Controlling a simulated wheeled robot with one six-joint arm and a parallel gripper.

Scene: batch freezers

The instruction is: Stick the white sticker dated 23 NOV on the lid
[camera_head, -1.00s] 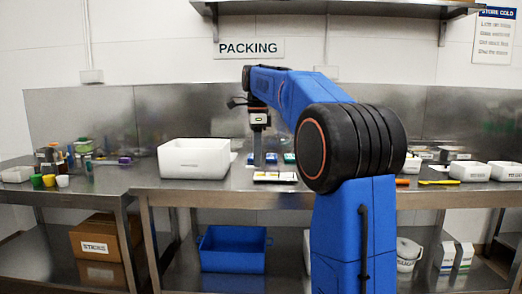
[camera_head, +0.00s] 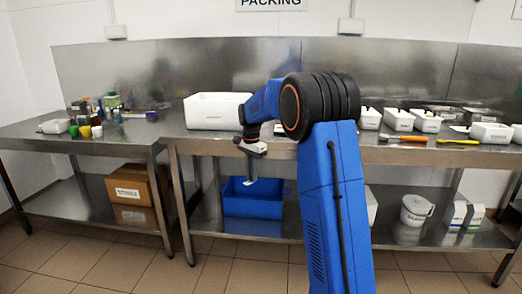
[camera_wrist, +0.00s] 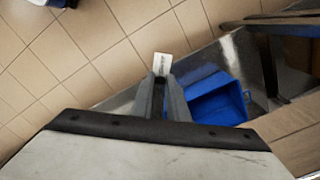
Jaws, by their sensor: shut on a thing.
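My gripper (camera_head: 251,174) hangs low in front of the bench, below the tabletop edge. In the wrist view, its two fingers (camera_wrist: 163,82) are shut on a small white sticker (camera_wrist: 165,63). The sticker sticks out beyond the fingertips, over the floor. It also shows as a pale patch under the gripper in the head view (camera_head: 249,182). Dark print runs across it, but the date is too small to read. I cannot pick out the lid with certainty. A white tub (camera_head: 416,208) on the lower shelf at right has a lid-like top.
A blue crate (camera_head: 250,205) sits on the lower shelf behind my gripper. A large white box (camera_head: 215,110) stands on the steel bench. Several white trays and a yellow tool (camera_head: 458,142) lie at right. Cups and bottles crowd the left table. The tiled floor (camera_head: 120,262) in front is clear.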

